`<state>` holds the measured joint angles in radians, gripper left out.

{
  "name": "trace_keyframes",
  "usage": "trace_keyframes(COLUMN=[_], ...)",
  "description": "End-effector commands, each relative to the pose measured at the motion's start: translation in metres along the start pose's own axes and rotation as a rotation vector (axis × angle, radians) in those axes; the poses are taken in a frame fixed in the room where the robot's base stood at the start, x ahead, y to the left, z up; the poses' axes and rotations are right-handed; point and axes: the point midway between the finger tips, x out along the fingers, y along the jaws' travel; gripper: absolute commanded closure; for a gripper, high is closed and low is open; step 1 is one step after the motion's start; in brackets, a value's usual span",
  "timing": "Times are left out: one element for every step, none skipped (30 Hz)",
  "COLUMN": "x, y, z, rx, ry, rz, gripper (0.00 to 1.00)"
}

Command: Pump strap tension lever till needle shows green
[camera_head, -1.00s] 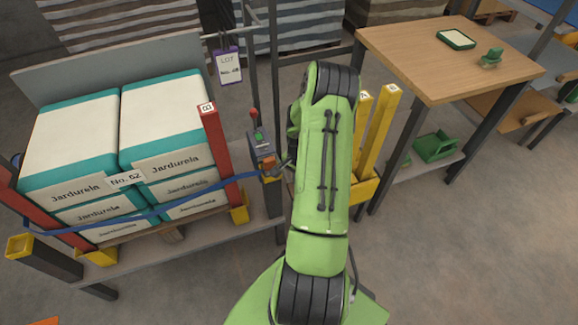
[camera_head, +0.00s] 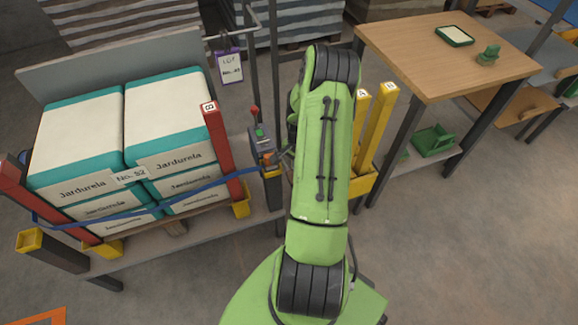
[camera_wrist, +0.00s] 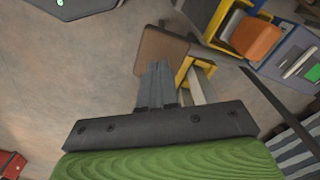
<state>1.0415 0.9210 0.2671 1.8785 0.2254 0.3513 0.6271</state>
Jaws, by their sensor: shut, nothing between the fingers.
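The strap tensioner (camera_head: 262,146) is a small grey box on the post right of the sack stack. It has a red-knobbed stick (camera_head: 254,112) and a small green patch on top. The blue strap (camera_head: 190,190) runs from it across the sacks. In the wrist view its blue-grey box (camera_wrist: 292,62) is at upper right, beside an orange block (camera_wrist: 256,38) that may be the lever grip. My gripper (camera_wrist: 157,70) is shut and empty, apart from the orange block. In the head view my arm hides the fingers. No needle can be read.
White and teal sacks (camera_head: 75,140) stand between red posts (camera_head: 218,140). Yellow posts (camera_head: 375,128) are just right of my arm. A wooden table (camera_head: 430,60) stands at upper right. A brown block (camera_wrist: 160,50) lies beyond my fingertips. Floor at lower right is clear.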

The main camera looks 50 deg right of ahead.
Motion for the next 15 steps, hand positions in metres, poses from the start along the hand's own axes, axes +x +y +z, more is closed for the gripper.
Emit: trace_keyframes(x=[0.003,0.006,0.012,0.016,0.02,0.024,0.028,0.031,0.036,0.039,0.043,0.047,0.05,0.053,0.058], y=[0.0,0.0,0.0,0.0,0.0,0.0,0.0,0.0,0.0,0.0,0.0,0.0,0.0,0.0,-0.001], z=[0.0,0.0,0.0,0.0,0.0,0.0,0.0,0.0,0.0,0.0,0.0,0.0,0.0,0.0,0.0], rx=[0.0,0.0,0.0,0.0,0.0,0.0,-0.001,-0.001,-0.001,-0.001,0.0,0.0,0.0,0.0,0.0], ry=[0.0,0.0,0.0,0.0,0.0,0.0,0.0,0.0,0.0,0.0,0.0,0.001,0.001,0.001,0.001], rz=[0.0,0.0,0.0,0.0,0.0,0.0,0.0,0.0,0.0,0.0,0.0,0.0,0.0,0.0,-0.001], gripper=[1.0,1.0,1.0,1.0,1.0,1.0,1.0,1.0,1.0,1.0,1.0,1.0,1.0,1.0,1.0])
